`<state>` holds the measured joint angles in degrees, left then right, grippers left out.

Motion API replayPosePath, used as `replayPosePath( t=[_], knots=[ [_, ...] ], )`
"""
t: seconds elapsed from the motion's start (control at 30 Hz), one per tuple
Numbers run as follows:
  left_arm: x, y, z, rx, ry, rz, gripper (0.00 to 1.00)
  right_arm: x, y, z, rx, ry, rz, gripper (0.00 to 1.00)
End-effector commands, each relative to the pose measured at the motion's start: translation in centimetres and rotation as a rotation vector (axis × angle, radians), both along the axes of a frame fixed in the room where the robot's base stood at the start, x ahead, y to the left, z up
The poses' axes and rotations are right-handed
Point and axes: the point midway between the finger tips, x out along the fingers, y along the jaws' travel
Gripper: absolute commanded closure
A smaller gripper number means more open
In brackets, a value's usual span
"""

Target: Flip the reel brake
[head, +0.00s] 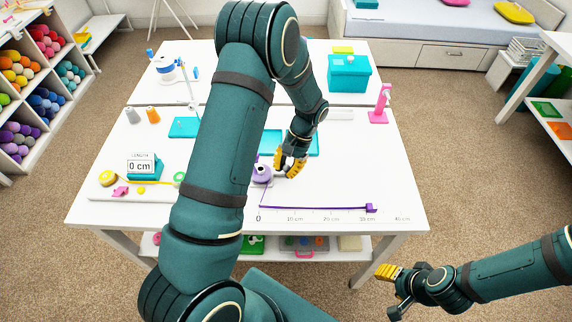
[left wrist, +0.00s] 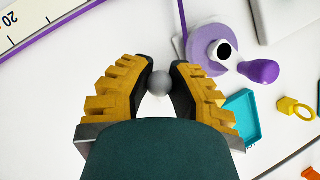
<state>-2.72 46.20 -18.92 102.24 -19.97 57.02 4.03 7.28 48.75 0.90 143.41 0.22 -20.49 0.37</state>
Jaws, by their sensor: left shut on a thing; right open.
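The purple reel (head: 262,172) stands on the white table, just left of my left gripper. In the left wrist view the reel (left wrist: 207,47) has a dark hub and a purple handle (left wrist: 259,71). My left gripper (head: 290,164) points down at the table beside the reel. In the left wrist view its yellow pads (left wrist: 160,78) are closed on a small grey ball-shaped knob (left wrist: 159,84). The knob looks like the brake lever's end; what it joins below is hidden. My right gripper (head: 390,291) is open and empty, off the table's front right corner.
A purple strip (head: 315,208) lies along a centimetre scale at the table's front. A "0 cm" length display (head: 143,166) stands at the left. A teal box (head: 348,72) and a pink stand (head: 380,104) are farther back. The table's front right is mostly clear.

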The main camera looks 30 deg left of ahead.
Motion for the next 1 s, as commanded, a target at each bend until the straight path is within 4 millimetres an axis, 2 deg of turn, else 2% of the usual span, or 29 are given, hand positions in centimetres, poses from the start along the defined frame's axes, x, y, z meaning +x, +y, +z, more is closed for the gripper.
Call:
replayPosePath(
  t=[0.03,0.17,0.5,1.0],
  knots=[
    [0.2,0.2,0.3,-0.024,0.039,0.002,1.0,0.1,0.0,0.7,-0.001,-0.003,-0.002,0.48],
    [0.8,0.4,0.4,-0.087,0.138,0.001,1.0,0.4,-0.1,1.2,-0.002,-0.009,-0.008,0.48],
    [1.9,1.1,0.5,-0.212,0.345,-0.001,1.0,0.4,-0.1,1.0,-0.003,-0.009,-0.008,0.48],
    [2.4,1.4,0.7,-0.276,0.45,-0.002,1.0,0.3,-0.1,0.7,-0.002,-0.007,-0.005,0.48]
  ],
)
